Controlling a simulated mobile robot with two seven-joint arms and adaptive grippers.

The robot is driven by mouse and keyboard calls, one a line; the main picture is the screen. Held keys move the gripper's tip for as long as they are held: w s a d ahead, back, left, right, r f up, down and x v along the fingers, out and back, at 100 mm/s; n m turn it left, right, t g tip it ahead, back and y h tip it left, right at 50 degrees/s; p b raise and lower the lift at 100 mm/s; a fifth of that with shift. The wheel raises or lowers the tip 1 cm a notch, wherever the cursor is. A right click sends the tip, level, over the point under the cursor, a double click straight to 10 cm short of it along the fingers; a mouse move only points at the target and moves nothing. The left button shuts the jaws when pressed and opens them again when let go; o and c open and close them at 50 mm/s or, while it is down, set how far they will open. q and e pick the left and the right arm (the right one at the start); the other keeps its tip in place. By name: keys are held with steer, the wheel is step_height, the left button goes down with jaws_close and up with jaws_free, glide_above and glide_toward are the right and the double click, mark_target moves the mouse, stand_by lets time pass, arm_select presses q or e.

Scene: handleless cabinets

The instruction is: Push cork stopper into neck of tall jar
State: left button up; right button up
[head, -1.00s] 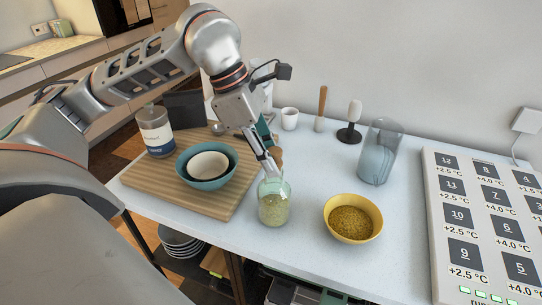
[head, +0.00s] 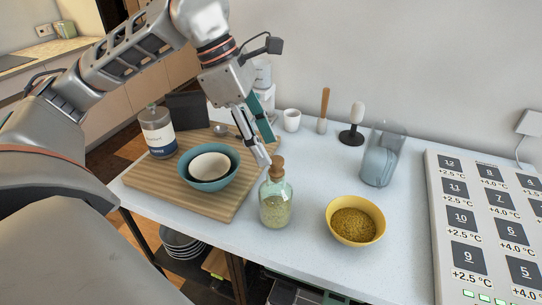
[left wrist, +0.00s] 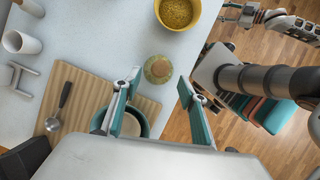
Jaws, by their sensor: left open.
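The tall jar (head: 276,207) is clear greenish glass with pale green contents and stands upright near the table's front edge. The brown cork stopper (head: 278,169) sits upright at its mouth; how deep it is in the neck I cannot tell. My left gripper (head: 267,148) is open and empty, just above and left of the cork, apart from it. In the left wrist view the jar (left wrist: 158,69) shows from above, beyond the spread fingers. My right gripper (left wrist: 232,12) shows small at the top right of that view; its jaw state is unclear.
A yellow bowl of golden grains (head: 355,220) stands right of the jar. A cutting board (head: 232,203) with a blue bowl (head: 209,183) and a labelled canister (head: 156,132) lies left. A glass vase (head: 382,155) stands behind right. A large panel (head: 440,215) fills the right.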

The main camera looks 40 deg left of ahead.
arm_select(q)
steer(key=v, duration=0.6)
steer(key=shift+a+r, duration=0.2)
steer(key=shift+r, duration=0.15)
steer(key=shift+s, duration=0.15)
